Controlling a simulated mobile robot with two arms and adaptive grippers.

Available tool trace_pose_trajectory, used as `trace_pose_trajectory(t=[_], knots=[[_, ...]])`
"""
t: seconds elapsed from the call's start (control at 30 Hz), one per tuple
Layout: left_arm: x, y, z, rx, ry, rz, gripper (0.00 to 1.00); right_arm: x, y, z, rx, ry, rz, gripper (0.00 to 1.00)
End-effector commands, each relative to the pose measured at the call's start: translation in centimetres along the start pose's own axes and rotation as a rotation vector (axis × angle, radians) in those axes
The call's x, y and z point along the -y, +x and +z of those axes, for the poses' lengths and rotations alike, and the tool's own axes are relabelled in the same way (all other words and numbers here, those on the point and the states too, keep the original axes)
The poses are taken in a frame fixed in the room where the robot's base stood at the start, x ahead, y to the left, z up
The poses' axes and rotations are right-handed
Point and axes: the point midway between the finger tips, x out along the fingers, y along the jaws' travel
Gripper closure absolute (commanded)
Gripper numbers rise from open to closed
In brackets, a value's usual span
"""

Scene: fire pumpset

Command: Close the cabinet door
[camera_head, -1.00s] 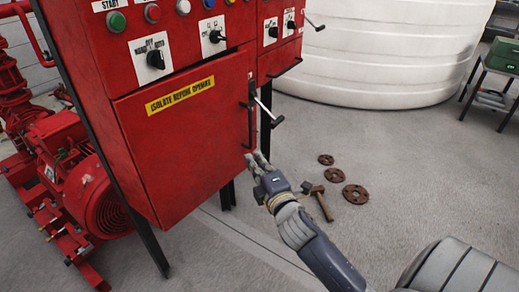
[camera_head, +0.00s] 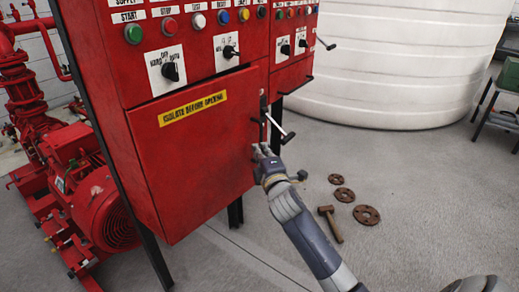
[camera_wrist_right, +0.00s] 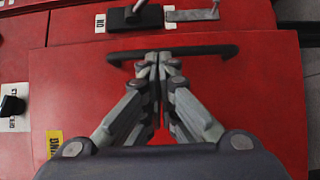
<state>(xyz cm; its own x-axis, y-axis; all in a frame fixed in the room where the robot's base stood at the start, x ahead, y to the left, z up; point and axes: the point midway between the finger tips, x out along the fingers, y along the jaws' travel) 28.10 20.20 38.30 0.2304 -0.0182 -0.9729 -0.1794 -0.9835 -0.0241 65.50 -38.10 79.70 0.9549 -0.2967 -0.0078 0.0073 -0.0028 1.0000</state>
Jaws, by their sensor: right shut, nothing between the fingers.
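The red cabinet door (camera_head: 195,150) has a yellow "isolate before opening" label (camera_head: 192,108) and sits below the control panel. Its lower part stands slightly proud of the cabinet frame; I cannot tell how wide the gap is. A black bar handle (camera_wrist_right: 212,50) is on the door and shows just beyond my fingertips in the right wrist view. My left gripper is out of view.
A lever switch (camera_head: 287,137) sticks out beside the door edge. Rusty flanges (camera_head: 367,215) and a hammer (camera_head: 331,222) lie on the floor at right. A red pump motor (camera_head: 100,205) stands at left and a white tank (camera_head: 400,70) behind.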

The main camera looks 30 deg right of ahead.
Motion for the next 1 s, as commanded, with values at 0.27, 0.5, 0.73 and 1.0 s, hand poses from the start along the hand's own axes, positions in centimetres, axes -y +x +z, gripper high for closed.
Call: trace_pose_trajectory(t=[0.27, 0.5, 0.73, 1.0], knots=[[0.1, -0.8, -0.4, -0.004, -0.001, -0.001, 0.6, 0.0, 1.7, 0.0, -0.001, -0.001, 0.0, 1.0], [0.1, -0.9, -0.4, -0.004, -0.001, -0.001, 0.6, 0.0, 1.8, 0.0, -0.001, -0.001, 0.0, 1.0], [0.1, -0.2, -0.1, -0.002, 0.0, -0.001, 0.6, -0.2, 2.6, -0.6, -0.03, -0.004, 0.001, 1.0], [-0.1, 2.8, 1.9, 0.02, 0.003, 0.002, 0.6, -0.2, 5.2, -1.8, -0.117, -0.005, 0.002, 1.0]])
